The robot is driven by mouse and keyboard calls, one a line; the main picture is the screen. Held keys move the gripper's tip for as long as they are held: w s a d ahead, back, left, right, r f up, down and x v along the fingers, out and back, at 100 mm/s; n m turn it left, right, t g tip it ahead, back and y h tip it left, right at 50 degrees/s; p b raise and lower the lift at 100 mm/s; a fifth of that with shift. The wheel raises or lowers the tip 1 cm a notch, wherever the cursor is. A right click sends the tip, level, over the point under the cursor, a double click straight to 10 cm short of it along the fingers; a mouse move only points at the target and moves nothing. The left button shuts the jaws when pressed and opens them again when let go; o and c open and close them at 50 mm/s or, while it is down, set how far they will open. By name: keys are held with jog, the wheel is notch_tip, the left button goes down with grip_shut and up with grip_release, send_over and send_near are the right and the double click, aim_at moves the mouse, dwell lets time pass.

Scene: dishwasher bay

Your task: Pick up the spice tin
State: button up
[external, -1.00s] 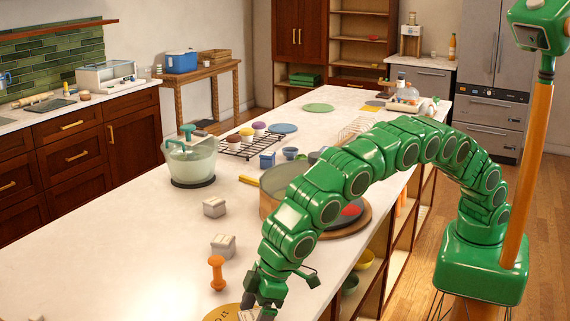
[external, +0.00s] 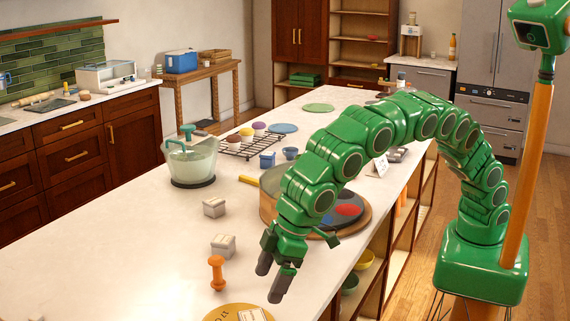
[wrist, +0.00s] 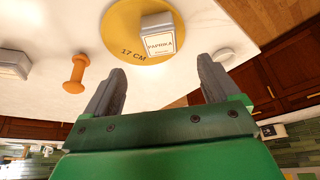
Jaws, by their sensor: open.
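The spice tin, a small pale box with a PAPRIKA label, stands on a round yellow disc (wrist: 112,32) marked 17 CM in the wrist view (wrist: 158,42). In the external view the tin (external: 252,315) and the disc (external: 224,312) are cut by the bottom edge. My gripper (external: 272,280) is open and empty, raised above the counter near the disc. In the wrist view, the tin shows beyond the gap between my fingertips (wrist: 163,70), apart from both.
An orange spool-shaped thing (external: 217,273) stands left of my gripper. Two pale boxes (external: 223,246) (external: 214,207) stand farther back. A large pan (external: 268,205) is behind my arm. A small white round thing (wrist: 223,54) lies right of the disc.

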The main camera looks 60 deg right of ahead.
jog(key=m+g+y, duration=0.1)
jog(key=m+g, duration=0.3)
jog(key=m, duration=2)
send_over(224, 238)
jog(key=w+d, duration=0.1)
jog(key=d, duration=0.1)
notch_tip(224, 238, down, 5)
jog(key=shift+x, duration=3.9)
jog(key=shift+s+d, duration=0.2)
jog(key=c, duration=1.1)
